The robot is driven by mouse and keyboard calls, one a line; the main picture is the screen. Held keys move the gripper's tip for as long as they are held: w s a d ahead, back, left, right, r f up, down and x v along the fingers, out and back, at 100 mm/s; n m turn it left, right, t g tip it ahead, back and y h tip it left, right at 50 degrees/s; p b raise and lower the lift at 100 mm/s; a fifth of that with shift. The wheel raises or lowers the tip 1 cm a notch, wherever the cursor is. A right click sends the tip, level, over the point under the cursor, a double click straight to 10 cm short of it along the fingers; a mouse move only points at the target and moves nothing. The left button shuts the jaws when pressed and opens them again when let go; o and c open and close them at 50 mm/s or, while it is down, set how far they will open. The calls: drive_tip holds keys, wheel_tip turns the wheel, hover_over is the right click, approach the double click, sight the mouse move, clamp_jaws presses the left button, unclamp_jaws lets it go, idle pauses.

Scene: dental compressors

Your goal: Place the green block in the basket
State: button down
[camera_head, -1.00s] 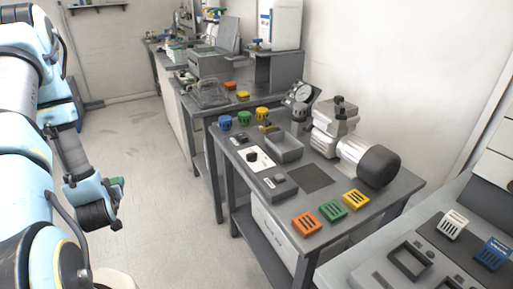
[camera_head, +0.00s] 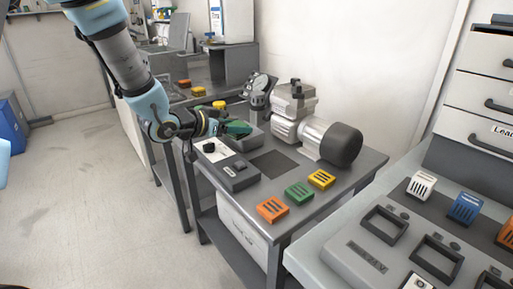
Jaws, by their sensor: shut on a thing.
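My gripper (camera_head: 222,127) is at the end of the arm reaching in from the upper left. It is shut on a green block (camera_head: 238,128), held over or just inside the grey open-topped basket (camera_head: 254,142) on the middle bench. I cannot tell whether the block touches the basket. The arm and gripper hide part of the basket. A separate green slotted block (camera_head: 299,192) lies on the front of the bench.
An orange slotted block (camera_head: 272,209) and a yellow one (camera_head: 321,179) flank the green slotted one. A compressor with a dark motor (camera_head: 341,145) stands right of the basket. A gauge (camera_head: 258,88) stands behind. The right bench (camera_head: 330,235) holds white and blue blocks.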

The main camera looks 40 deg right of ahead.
drive_tip(key=s+d+f, duration=0.1)
drive_tip(key=s, duration=0.1)
drive_tip(key=s+d+f+m+g, duration=0.1)
drive_tip(key=s+d+f+g+b, duration=0.1)
drive_tip(key=s+f, duration=0.1)
drive_tip(key=shift+s+m, duration=0.35)
drive_tip(key=shift+m, duration=0.05)
drive_tip(key=shift+f, duration=2.3)
drive_tip(key=shift+f, duration=0.1)
drive_tip(key=shift+c, duration=0.6)
unclamp_jaws()
drive_tip(key=shift+w+a+r, duration=0.1)
drive_tip(key=shift+r, duration=0.1)
wheel_tip(320, 180, up, 4)
drive_tip(key=r, duration=0.1)
hover_over(223, 173)
drive_tip(key=shift+f, duration=0.25)
